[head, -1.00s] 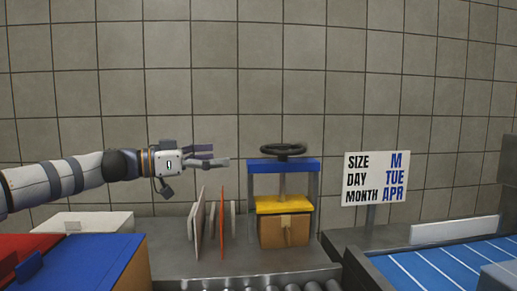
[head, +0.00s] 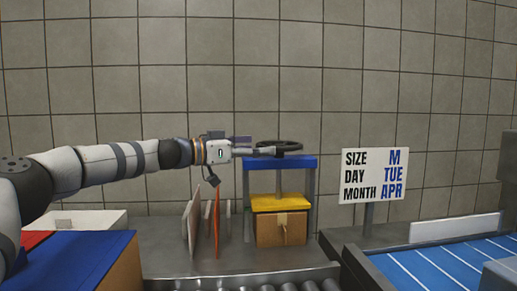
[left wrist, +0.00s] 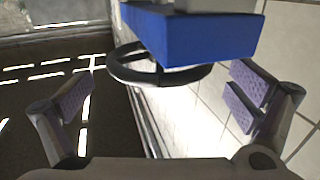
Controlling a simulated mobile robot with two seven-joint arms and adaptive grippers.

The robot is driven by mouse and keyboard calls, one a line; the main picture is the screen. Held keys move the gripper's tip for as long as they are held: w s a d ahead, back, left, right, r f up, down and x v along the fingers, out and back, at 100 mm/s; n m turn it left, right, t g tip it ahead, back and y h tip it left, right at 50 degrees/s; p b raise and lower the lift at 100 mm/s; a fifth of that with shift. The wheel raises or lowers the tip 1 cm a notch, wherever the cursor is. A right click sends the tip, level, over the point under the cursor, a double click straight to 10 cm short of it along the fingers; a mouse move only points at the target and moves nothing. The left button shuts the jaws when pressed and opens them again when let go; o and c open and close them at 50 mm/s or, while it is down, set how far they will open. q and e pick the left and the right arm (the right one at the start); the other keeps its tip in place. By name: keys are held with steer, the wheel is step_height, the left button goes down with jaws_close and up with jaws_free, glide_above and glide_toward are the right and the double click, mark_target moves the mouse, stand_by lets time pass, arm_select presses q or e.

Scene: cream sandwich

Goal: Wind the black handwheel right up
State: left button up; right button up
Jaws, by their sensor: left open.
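The black handwheel (head: 291,145) sits on top of a press with a blue top beam (head: 280,162). A screw runs down from the beam to a yellow plate (head: 279,203), which is low, at the top of a brown box (head: 281,230). My left gripper (head: 258,147) is level with the wheel at its left side, fingers pointing right. In the left wrist view the wheel (left wrist: 125,68) and blue beam (left wrist: 205,38) lie ahead, between the open, empty fingers (left wrist: 162,95). I cannot tell whether a finger touches the wheel. My right gripper is not in view.
Upright panels, one orange (head: 216,220), stand left of the press. Red and blue bins (head: 75,262) are at the lower left. A sign (head: 375,176) stands right of the press beside a blue conveyor (head: 430,260). Rollers (head: 260,286) run along the front. A tiled wall is behind.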

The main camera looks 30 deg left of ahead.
arm_select(q)
steer(key=c, duration=0.9)
steer(key=shift+s+a+r, duration=0.1)
steer(key=shift+s, duration=0.05)
steer(key=c, duration=0.5)
steer(key=shift+s+r, duration=0.1)
steer(key=shift+r, duration=0.05)
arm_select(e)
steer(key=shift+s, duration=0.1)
